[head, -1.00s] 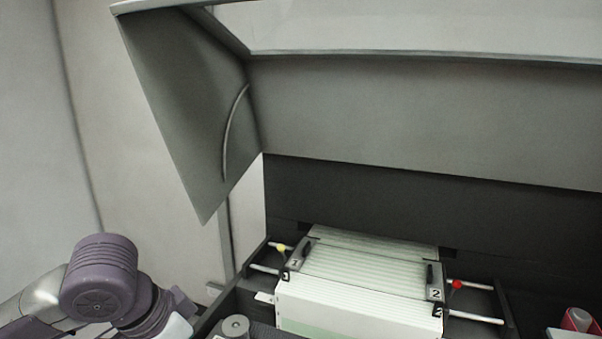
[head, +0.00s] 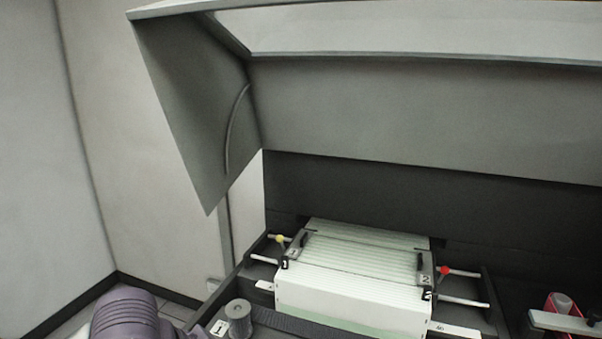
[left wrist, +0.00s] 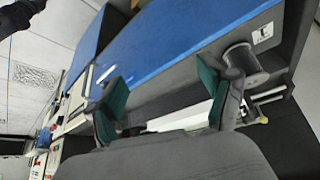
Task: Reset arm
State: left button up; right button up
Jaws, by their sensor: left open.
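In the head view my left arm shows only as a purple rounded joint at the lower left edge; its gripper is outside that view. In the left wrist view my left gripper (left wrist: 170,100) is open, its two green-padded fingers apart with nothing held between them. Beyond the fingers are a blue surface (left wrist: 165,62) and a grey knob (left wrist: 241,63). My right gripper is in neither view.
A machine with a raised grey hood (head: 430,120) holds a stack of pale cards (head: 350,300) between rails with a yellow knob (head: 279,239) and a red knob (head: 444,270). A red-and-white item (head: 562,303) sits at right. Bare floor shows at lower left.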

pick_arm(q)
jog(key=s+d+f+n+t, duration=0.1)
jog(key=s+d+f+n, duration=0.2)
jog(key=f, duration=0.7)
jog(key=s+a+f+n+g+y, duration=0.1)
jog(key=s+a+f+n+y, duration=0.3)
jog(key=s+a+f, duration=0.8)
jog(key=s+f+g, duration=0.1)
jog(key=s+f, duration=0.1)
jog(key=f, duration=1.1)
jog(key=s+f+g, duration=0.1)
jog(key=s+f, duration=0.1)
jog(key=f, duration=1.2)
jog(key=s+a+f, duration=0.2)
jog(key=s+f, duration=1.2)
jog(key=s, duration=0.1)
jog(key=shift+s+a+g, duration=0.15)
jog(key=shift+a+g, duration=0.1)
jog(key=shift+g, duration=0.15)
